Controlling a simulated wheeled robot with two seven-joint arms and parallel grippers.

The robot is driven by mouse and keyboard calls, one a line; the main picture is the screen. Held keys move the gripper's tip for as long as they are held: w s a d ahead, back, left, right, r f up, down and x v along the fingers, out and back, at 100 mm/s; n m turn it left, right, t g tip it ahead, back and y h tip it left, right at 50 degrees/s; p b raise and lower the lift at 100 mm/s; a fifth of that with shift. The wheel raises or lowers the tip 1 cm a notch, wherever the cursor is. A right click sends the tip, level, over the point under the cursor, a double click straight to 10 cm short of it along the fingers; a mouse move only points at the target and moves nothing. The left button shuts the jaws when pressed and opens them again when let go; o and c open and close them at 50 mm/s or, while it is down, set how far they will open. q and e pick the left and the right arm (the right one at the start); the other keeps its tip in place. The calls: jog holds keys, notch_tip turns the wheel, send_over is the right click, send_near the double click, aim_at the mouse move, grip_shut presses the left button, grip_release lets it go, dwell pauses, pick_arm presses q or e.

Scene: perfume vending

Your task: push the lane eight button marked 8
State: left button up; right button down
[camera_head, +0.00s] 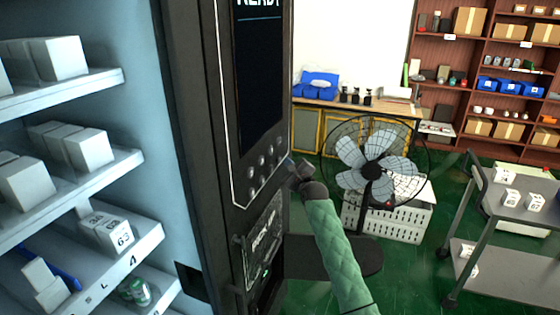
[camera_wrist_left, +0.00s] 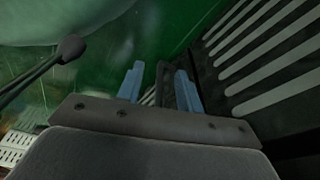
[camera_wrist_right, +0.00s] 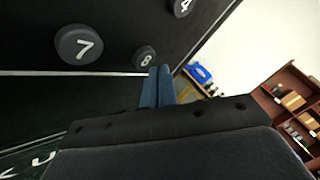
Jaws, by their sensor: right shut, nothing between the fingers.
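The button marked 8 (camera_wrist_right: 145,56) is a dark round button with a white numeral on the black panel, in the right wrist view. My right gripper (camera_wrist_right: 159,70) is shut and empty. Its blue fingertips lie just below and right of the 8 button in that view, very close to it; I cannot tell whether they touch. In the head view the right gripper (camera_head: 294,166) is beside the button panel (camera_head: 240,190) of the vending machine, too small to read numerals there. My left gripper (camera_wrist_left: 158,82) shows only in the left wrist view, fingers apart and empty.
Button 7 (camera_wrist_right: 79,44) and button 4 (camera_wrist_right: 182,7) sit close to button 8. A black fan (camera_head: 374,170) and a white crate (camera_head: 390,222) stand behind my right arm. A grey cart (camera_head: 515,205) is at the right. Lit shelves (camera_head: 70,85) of white boxes fill the left.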

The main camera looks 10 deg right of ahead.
jog(key=shift+w+a, duration=0.25)
jog(key=shift+a, duration=0.2)
jog(key=shift+w+a, duration=0.1)
pick_arm(q)
jog(key=shift+s+a+r+p, duration=0.45)
jog(key=shift+s+r+p, duration=0.2)
jog(key=shift+r+p, duration=0.15)
pick_arm(e)
jog(key=s+d, duration=0.3)
jog(key=d, duration=0.2)
jog(key=shift+s+d, duration=0.25)
jog(key=shift+s, duration=0.15)
dwell(1.2)
